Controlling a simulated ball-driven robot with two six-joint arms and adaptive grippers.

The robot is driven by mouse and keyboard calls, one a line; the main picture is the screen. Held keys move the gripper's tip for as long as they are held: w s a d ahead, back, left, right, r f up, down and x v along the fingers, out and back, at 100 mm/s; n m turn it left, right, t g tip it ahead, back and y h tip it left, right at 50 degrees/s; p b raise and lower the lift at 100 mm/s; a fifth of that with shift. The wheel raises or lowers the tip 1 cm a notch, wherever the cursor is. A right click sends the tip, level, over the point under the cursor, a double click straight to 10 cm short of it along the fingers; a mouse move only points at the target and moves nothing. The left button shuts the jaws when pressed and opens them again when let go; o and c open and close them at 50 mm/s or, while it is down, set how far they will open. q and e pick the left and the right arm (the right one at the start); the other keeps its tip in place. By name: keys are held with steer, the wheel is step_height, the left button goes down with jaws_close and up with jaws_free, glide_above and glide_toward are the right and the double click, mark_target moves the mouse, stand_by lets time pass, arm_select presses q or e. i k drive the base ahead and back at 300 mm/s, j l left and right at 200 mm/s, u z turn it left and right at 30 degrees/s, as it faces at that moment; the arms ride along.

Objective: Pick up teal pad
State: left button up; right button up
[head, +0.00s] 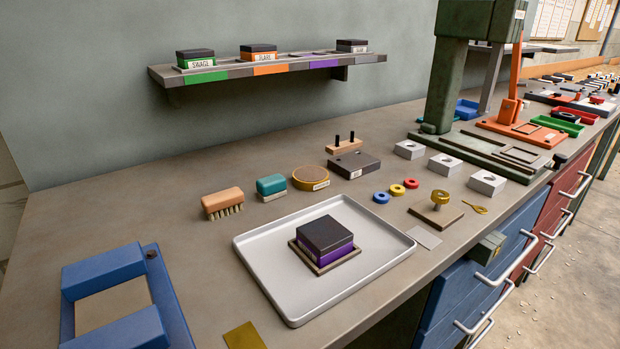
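The teal pad (271,185) is a small rounded teal block on a pale, labelled base. It sits upright on the grey-brown bench, left of the middle in the head view. Neither of my grippers shows in the head view.
A white tray (260,283) holding a purple-and-black block (325,236) lies in front of the pad. A blue fixture (170,290) stands at the near left. A wall shelf (215,75) holds labelled blocks. A green press (450,90) stands at right. Bench left of the brush is clear.

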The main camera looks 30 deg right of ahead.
mark_target(273, 187)
steer(key=k+l+u, duration=0.25)
steer(key=l+u, duration=0.15)
steer(key=k+l+u, duration=0.6)
steer(key=u, duration=0.15)
steer(key=k, duration=0.1)
